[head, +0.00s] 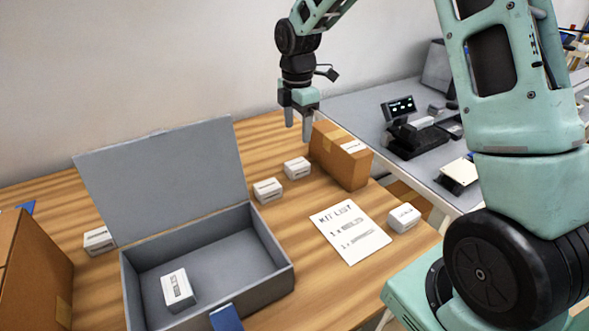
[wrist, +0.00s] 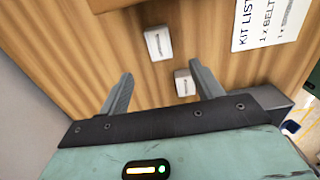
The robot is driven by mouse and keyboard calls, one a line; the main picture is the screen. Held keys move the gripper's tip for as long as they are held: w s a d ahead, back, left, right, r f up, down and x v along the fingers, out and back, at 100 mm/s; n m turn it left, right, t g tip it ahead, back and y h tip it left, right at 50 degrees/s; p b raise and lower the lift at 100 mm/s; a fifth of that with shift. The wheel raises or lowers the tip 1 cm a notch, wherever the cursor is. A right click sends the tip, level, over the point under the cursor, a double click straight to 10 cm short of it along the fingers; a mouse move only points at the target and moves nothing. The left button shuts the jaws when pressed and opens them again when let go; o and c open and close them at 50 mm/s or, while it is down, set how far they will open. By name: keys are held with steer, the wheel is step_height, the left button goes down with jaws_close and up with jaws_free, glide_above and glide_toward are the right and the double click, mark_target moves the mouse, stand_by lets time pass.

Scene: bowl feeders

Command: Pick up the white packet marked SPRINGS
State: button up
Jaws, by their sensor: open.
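Several small white packets with dark label print lie about, and I cannot read SPRINGS on any of them. Two lie close together on the wooden table, a nearer one (head: 267,190) and a farther one (head: 297,167). Another (head: 403,218) is right of the kit list, one (head: 177,290) is inside the grey box, and one (head: 99,240) is at the box's left. My gripper (head: 298,132) is open and empty, above the table's back part. In the wrist view two packets (wrist: 158,43) (wrist: 185,82) show near and between the gripper fingers (wrist: 160,72), apart from them.
The open grey box (head: 210,238) has its lid raised behind it. A cardboard carton (head: 340,155) stands right of the two packets, and a larger one (head: 35,270) is at far left. The kit list sheet (head: 348,230) lies flat. A grey bench with devices (head: 415,130) is at right.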

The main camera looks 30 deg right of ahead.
mark_target(297, 163)
step_height(297, 163, down, 13)
steer(key=shift+d+r+p, duration=0.1)
steer(key=shift+r+p, duration=0.1)
steer(key=shift+p, duration=0.1)
steer(key=c, duration=1.2)
